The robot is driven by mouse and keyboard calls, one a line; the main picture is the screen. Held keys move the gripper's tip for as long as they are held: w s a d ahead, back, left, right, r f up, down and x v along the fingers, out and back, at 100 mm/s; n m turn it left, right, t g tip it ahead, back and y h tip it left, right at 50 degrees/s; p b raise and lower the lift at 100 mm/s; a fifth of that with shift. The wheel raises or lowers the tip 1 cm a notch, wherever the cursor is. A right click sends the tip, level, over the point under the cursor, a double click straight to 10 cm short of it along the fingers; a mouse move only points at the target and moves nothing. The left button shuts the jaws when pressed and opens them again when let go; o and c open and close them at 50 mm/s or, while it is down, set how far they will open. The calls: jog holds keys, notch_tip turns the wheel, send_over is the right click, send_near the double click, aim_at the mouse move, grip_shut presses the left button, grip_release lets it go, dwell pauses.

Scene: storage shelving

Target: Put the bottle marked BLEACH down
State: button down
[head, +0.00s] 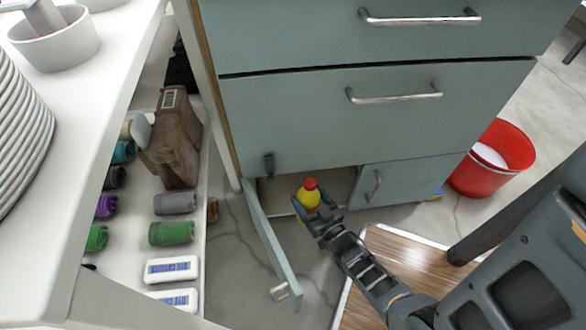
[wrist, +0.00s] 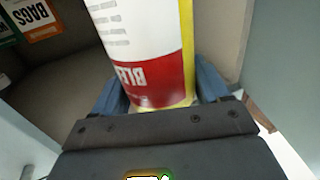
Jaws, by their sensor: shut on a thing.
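The bleach bottle (head: 309,197) is yellow with a red cap in the head view. In the wrist view the bottle (wrist: 145,50) shows a white and red label with part of the word BLEACH, upside down. My gripper (head: 316,210) is shut on the bottle, with a blue finger on each side of it. The bottle is at the opening of the low cabinet compartment (head: 275,192). Its base is hidden in both views, so I cannot tell whether it touches a surface.
The compartment's door (head: 268,243) stands open on the left. Boxes, one marked BAGS (wrist: 36,18), stand inside at the upper left of the wrist view. A closed door (head: 408,188) is to the right. A red bucket (head: 492,160) stands on the floor at right.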

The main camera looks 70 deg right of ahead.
jog(key=w+d+f+b, duration=0.3)
jog(key=w+d+b, duration=0.2)
jog(key=w, duration=0.5)
jog(key=d, duration=0.2)
jog(key=shift+d+f+b, duration=0.2)
jog(key=shift+d+b, duration=0.1)
jog(key=shift+d, duration=0.1)
jog(key=shift+w, duration=0.1)
grip_release()
jog(key=shift+f, duration=0.2)
jog(key=shift+r, duration=0.1)
jog(key=p+v, duration=0.3)
jog(key=v, duration=0.9)
jog(key=shift+a+p, duration=0.1)
jog(key=shift+p, duration=0.25)
